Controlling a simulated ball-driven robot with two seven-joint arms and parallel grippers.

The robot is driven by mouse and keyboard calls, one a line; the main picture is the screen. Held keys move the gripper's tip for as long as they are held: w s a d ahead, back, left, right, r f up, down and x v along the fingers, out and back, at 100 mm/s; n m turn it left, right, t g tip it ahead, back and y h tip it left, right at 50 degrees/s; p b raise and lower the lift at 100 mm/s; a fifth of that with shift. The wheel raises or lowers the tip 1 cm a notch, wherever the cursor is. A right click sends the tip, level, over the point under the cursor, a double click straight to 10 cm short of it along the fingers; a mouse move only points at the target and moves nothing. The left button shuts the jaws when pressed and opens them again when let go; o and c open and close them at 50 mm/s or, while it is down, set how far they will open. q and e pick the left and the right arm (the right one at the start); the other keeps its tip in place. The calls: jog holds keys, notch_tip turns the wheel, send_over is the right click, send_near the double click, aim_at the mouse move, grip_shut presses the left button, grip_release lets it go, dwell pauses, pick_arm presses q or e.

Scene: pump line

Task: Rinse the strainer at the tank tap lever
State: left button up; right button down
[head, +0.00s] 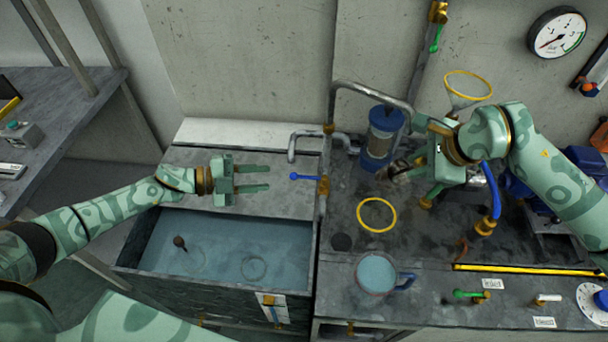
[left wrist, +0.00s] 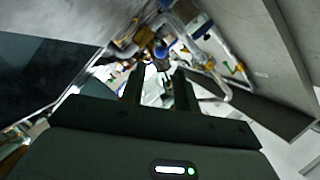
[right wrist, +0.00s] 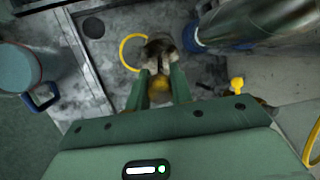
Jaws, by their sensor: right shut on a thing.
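The tank tap lever (head: 305,176) is blue and points left from a brass valve (head: 323,186) on the pipe at the tank's right edge. My left gripper (head: 268,178) is open and empty, its fingers pointing right towards the lever, a short gap away. My right gripper (right wrist: 160,78) is shut on a dark, mesh-like piece with a brass part, which looks like the strainer (right wrist: 158,50). In the head view the strainer (head: 394,172) is partly hidden, above the bench beside the blue-capped clear housing (head: 382,140). The water tank (head: 135,258) stands below my left gripper.
A yellow ring (head: 377,214) lies on the bench. A jug of water (head: 377,272) with a blue handle stands near the front. A yellow-rimmed funnel (head: 467,90) and a blue-handled valve (head: 491,190) are at the right. A curved spout (head: 300,136) stands above the tank's back edge.

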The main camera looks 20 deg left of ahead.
aim_at(298, 177)
pick_arm(q)
jog(key=x, duration=1.1)
jog(key=shift+w+d+f, duration=0.1)
jog(key=shift+d+f, duration=0.05)
jog(key=shift+d, duration=0.1)
grip_shut()
